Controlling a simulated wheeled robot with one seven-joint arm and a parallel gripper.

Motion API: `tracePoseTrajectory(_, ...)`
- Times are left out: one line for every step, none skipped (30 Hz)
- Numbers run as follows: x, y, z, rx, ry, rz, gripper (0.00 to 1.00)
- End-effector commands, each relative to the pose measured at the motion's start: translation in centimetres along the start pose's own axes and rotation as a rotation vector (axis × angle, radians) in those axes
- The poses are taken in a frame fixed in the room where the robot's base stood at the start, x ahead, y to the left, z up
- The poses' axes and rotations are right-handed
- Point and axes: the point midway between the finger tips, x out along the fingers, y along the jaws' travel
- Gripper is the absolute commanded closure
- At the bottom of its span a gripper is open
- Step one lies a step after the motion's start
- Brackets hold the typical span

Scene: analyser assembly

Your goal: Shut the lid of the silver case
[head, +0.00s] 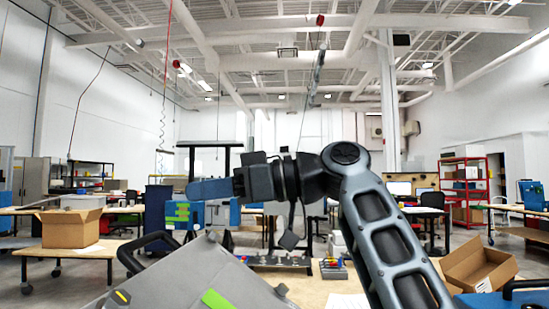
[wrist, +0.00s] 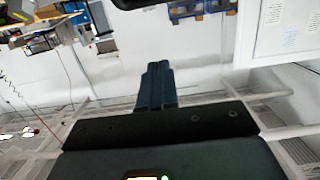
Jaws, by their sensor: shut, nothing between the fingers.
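The silver case (head: 195,278) is at the bottom left of the head view, cut off by the lower edge. Its broad grey panel looks tilted, and a black handle (head: 150,240) stands at its upper left. I cannot tell how far the lid is open. A green patch (head: 218,300) is on the panel. My gripper (head: 192,190) has blue fingers pointing left, above the case and apart from it in the picture. In the wrist view, the fingers (wrist: 155,82) are together with nothing between them. I cannot make out the case in the wrist view.
Small parts and a rack (head: 278,262) lie on the bench behind the case. An open cardboard box (head: 478,268) and a blue object (head: 500,298) are at the right. Another cardboard box (head: 70,228) stands on a table at the left. The air around my gripper looks clear.

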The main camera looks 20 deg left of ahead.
Motion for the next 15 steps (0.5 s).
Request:
tracePoseTrajectory(2.0,-0.1,0.9,0.0,-0.049,-0.005,1.0)
tracePoseTrajectory(3.1,-0.1,1.6,0.001,-0.077,-0.004,1.0)
tracePoseTrajectory(4.5,-0.1,2.5,0.001,-0.116,-0.004,1.0)
tracePoseTrajectory(5.5,-0.1,3.2,0.001,-0.143,-0.004,1.0)
tracePoseTrajectory(6.5,-0.1,3.9,0.001,-0.172,-0.004,1.0)
tracePoseTrajectory(7.7,-0.1,5.0,0.001,-0.21,-0.003,1.0)
tracePoseTrajectory(8.7,-0.1,5.8,0.001,-0.239,-0.003,1.0)
tracePoseTrajectory(9.6,-0.1,6.6,0.001,-0.268,-0.004,1.0)
tracePoseTrajectory(10.8,-0.1,7.8,0.002,-0.305,-0.004,1.0)
tracePoseTrajectory(11.6,-0.1,8.7,0.002,-0.335,-0.004,1.0)
tracePoseTrajectory(12.4,-0.1,9.7,0.003,-0.363,-0.004,1.0)
tracePoseTrajectory(13.4,-0.1,10.9,0.003,-0.4,-0.003,1.0)
tracePoseTrajectory(14.2,-0.1,11.9,0.002,-0.429,-0.004,1.0)
tracePoseTrajectory(14.9,-0.1,12.9,0.002,-0.456,-0.003,1.0)
tracePoseTrajectory(15.7,-0.1,14.2,0.002,-0.491,-0.003,1.0)
